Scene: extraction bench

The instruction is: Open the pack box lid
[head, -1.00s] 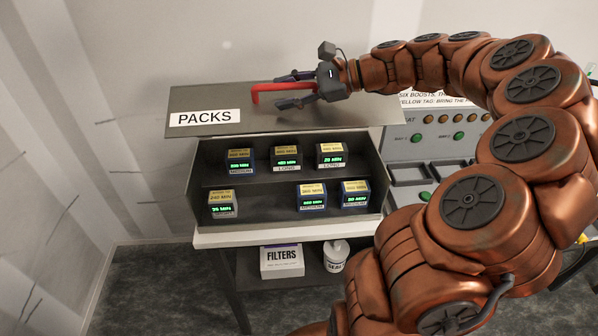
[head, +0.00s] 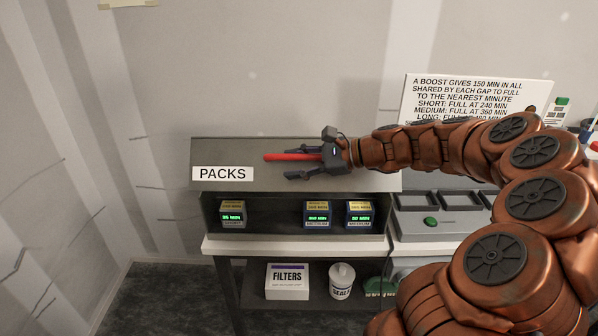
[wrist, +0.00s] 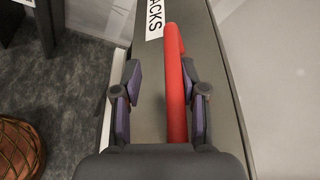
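The pack box lid (head: 232,153) is a grey panel with a PACKS label, partly raised and sloping over the box (head: 210,222). The front of the box is open below it, and a lower row of packs shows: one at left (head: 232,215) and two at right (head: 317,214). The red handle (head: 292,156) lies along the lid. My gripper (head: 289,163) is at the handle with its fingers apart. In the wrist view, the fingers (wrist: 160,64) stand on either side of the handle (wrist: 175,95), with a clear gap on the left and the right finger close to it.
A white bench edge (head: 300,246) runs under the box. A FILTERS box (head: 288,281) and a white tub (head: 341,281) stand on the shelf below. To the right are a grey panel with trays (head: 440,225) and a text sign (head: 475,95). The wall is close behind.

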